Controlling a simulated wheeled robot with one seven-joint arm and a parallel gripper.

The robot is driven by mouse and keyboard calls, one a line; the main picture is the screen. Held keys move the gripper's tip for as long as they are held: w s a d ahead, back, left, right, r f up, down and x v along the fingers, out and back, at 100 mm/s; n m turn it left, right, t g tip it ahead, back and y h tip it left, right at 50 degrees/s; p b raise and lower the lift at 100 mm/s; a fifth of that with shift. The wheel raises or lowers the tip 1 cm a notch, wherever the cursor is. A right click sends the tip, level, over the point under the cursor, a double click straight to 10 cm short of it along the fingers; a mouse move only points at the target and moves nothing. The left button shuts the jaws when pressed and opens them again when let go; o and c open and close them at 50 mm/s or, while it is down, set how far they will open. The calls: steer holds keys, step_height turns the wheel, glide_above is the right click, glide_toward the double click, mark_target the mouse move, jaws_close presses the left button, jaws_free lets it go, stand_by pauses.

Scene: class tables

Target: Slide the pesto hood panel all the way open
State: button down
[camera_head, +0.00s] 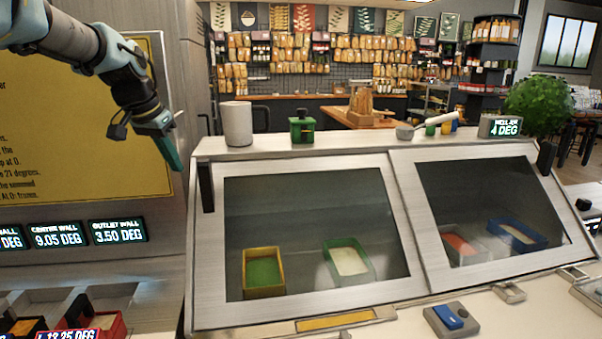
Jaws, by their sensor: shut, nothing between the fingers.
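The hood has two framed glass panels side by side, and both cover the well. The left panel (213,265) has a dark upright handle (207,187) at its upper left. The right panel (408,200) has a dark handle (546,157) at its upper right. Neither panel carries a readable pesto name. Behind the left glass sits a yellow-rimmed tray with green contents (263,272) and a green-rimmed tray with pale contents (347,261). My gripper (176,163) is shut and empty, hanging left of the left handle, apart from it.
A yellow board (80,120) is behind my arm. A blue-topped block (451,319) lies in front of the hood.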

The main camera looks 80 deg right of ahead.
step_height(320, 180, up, 7)
steer(key=p, duration=0.2)
steer(key=shift+w+p, duration=0.25)
steer(key=shift+p, duration=0.1)
stand_by(0.5)
steer(key=shift+a, duration=0.1)
